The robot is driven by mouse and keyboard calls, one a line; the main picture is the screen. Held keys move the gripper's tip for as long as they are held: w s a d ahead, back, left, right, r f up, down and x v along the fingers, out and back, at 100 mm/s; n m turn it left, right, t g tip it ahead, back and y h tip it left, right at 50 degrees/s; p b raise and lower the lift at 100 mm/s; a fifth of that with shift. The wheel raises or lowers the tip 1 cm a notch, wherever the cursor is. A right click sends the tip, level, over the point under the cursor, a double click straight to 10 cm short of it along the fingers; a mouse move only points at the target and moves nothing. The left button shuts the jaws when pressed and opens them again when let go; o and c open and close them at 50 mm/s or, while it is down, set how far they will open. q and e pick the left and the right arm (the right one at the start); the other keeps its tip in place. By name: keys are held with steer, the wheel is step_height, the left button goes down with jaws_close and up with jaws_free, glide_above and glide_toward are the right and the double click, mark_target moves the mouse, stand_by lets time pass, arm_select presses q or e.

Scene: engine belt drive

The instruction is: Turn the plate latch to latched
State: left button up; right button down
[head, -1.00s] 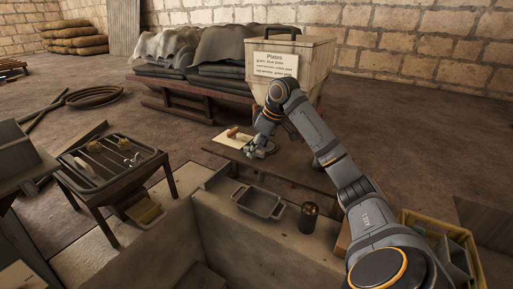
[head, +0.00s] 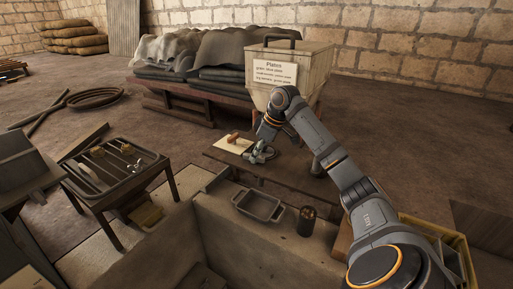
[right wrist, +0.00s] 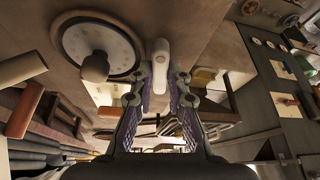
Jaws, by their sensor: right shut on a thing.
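A pale, rounded lever (right wrist: 158,62), which looks like the plate latch, stands upright between my right fingertips in the right wrist view. My right gripper (right wrist: 158,88) is shut on it, with a purple-padded finger at each side. I cannot tell from these frames whether the latch is latched. My left gripper is not in view.
A round dial with a dark knob (right wrist: 97,62) is close left of the lever. The bench (head: 285,173) also carries a pale board with an orange piece (head: 232,137). A "Plates" box (head: 290,75) stands behind. A metal tray (head: 258,207) and dark can (head: 306,221) are in front.

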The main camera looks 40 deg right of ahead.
steer(key=n+p, duration=0.2)
steer(key=n+g+y+p, duration=0.1)
steer(key=p, duration=0.2)
steer(key=n+p, duration=0.2)
steer(key=p, duration=0.1)
steer(key=shift+w+d+r+n+g+y, duration=0.15)
steer(key=shift+r+n+g+y, duration=0.15)
steer(key=shift+r+y, duration=0.1)
steer(key=shift+w+f+n+g+p, duration=0.15)
steer(key=shift+n+g+p, duration=0.15)
steer(key=shift+n+p, duration=0.45)
steer(key=n, duration=0.1)
steer(key=n+g, duration=0.1)
steer(key=n, duration=0.1)
steer(key=shift+f+y+p, duration=0.2)
steer(key=shift+y+p, duration=0.1)
steer(key=shift+p, duration=0.05)
steer(key=n, duration=0.2)
steer(key=n+g, duration=0.2)
steer(key=n, duration=0.1)
steer(key=shift+w+d+n, duration=0.1)
steer(key=shift+w+n, duration=0.2)
steer(key=shift+n, duration=0.05)
steer(key=shift+f, duration=0.1)
steer(key=c, duration=1.3)
jaws_free()
